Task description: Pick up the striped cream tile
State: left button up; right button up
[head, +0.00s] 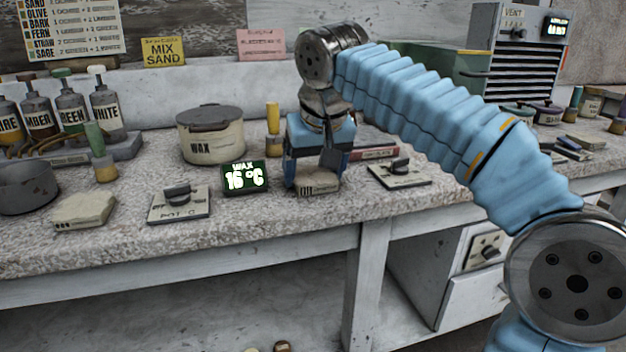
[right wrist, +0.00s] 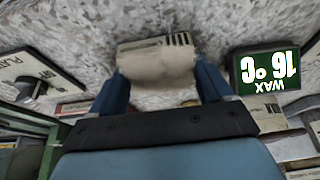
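The striped cream tile (head: 318,187) is a small cream block with dark marks on its front edge, low on the stone counter. My right gripper (head: 318,172) points down over it, with one blue finger on each side. In the right wrist view the tile (right wrist: 155,62) lies between the fingertips of my right gripper (right wrist: 160,75), its dark stripes at the upper right. The fingers are at or very near its sides; I cannot tell whether they press on it. My left gripper is not in view.
A green display (head: 244,178) reading 16 °C stands close left of the gripper. The wax pot (head: 211,135) is behind it. A switch plate (head: 400,173) lies to the right, another (head: 179,204) to the left.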

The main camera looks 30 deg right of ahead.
jog(key=c, duration=0.7)
jog(key=shift+r, duration=0.1)
jog(key=shift+c, duration=0.2)
